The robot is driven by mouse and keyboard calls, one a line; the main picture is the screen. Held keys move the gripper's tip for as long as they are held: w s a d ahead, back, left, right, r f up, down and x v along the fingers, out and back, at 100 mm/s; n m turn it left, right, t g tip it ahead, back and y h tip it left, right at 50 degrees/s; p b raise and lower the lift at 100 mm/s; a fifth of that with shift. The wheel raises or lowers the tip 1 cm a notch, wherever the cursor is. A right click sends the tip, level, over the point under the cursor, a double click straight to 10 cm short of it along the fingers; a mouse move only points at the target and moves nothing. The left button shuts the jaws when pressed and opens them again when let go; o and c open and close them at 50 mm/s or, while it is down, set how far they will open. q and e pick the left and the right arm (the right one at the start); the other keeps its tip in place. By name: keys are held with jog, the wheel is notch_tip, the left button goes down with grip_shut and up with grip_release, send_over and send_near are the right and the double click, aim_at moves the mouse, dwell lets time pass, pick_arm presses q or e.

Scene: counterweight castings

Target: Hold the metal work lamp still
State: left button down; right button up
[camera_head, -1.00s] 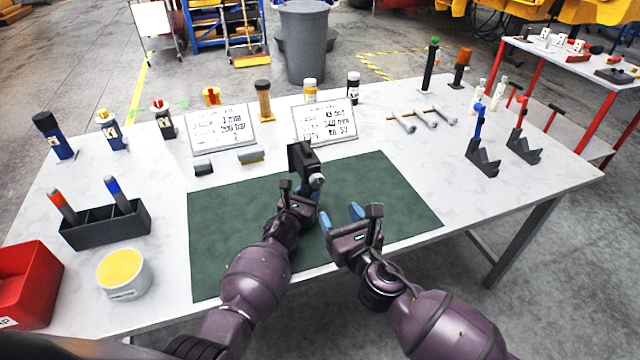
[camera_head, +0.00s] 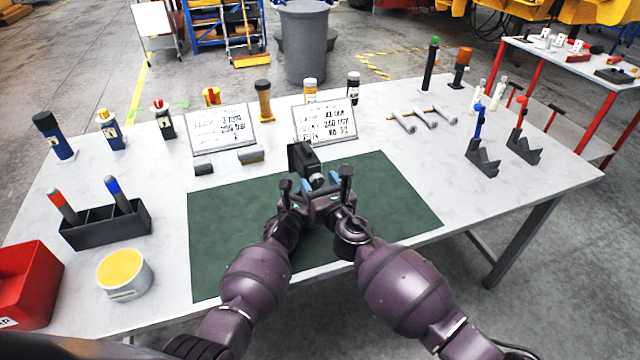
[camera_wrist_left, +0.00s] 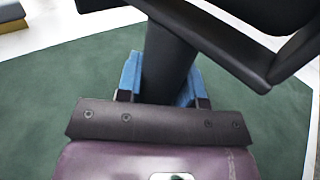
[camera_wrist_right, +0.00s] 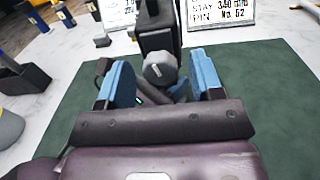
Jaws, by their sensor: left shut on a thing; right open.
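The metal work lamp (camera_head: 301,158) is black with a grey round end and stands above the green mat (camera_head: 390,190) in the head view. My left gripper (camera_wrist_left: 162,80) is shut on its dark shaft, with blue fingers on both sides in the left wrist view. My right gripper (camera_wrist_right: 162,82) is open. In the right wrist view its blue fingers are spread left and right of the lamp's grey end (camera_wrist_right: 160,68), with a gap on each side. In the head view both grippers are close together, and the right one partly hides the lamp's lower part and the left fingers.
Two lettered signs (camera_head: 324,122) stand behind the mat. A black divided holder (camera_head: 106,225), a yellow-topped tin (camera_head: 124,275) and a red bin (camera_head: 28,285) are at the left. Black V-shaped stands (camera_head: 483,160) are at the right. The mat's right part is clear.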

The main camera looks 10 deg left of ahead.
jog(key=shift+c, duration=0.4)
jog(key=c, duration=0.8)
jog(key=shift+c, duration=0.3)
jog(key=shift+n, duration=0.4)
jog(key=n, duration=0.5)
jog(key=shift+a+n, duration=0.1)
jog(key=shift+n, duration=0.2)
jog(key=n, duration=0.3)
jog(key=shift+s, duration=0.1)
jog(key=shift+f+n, duration=0.1)
jog(key=shift+n, duration=1.8)
